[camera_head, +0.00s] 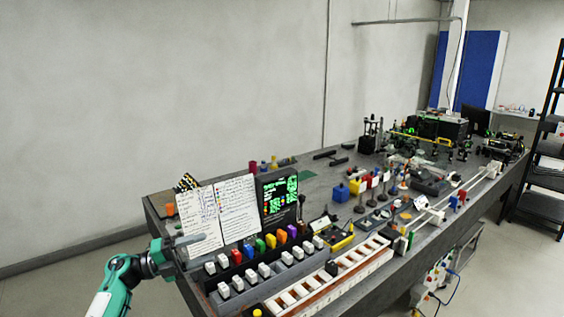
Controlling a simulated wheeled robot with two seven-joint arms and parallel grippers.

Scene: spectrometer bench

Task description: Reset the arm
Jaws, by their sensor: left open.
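My left gripper (181,248) is at the lower left, at the end of my green and white arm. It is open and I see nothing between its fingers. It is at the near left end of the long dark bench (153,203), in front of an open notebook (237,207) with handwritten pages. Its exact distance from the notebook is hard to tell. My right gripper is out of view.
Beside the gripper, a dark rack holds coloured blocks (236,256) and white blocks (237,283). A screen (280,196) with green text stands behind. Optical gear crowds the far bench. Black shelves (545,150) stand at right. Floor at the left is clear.

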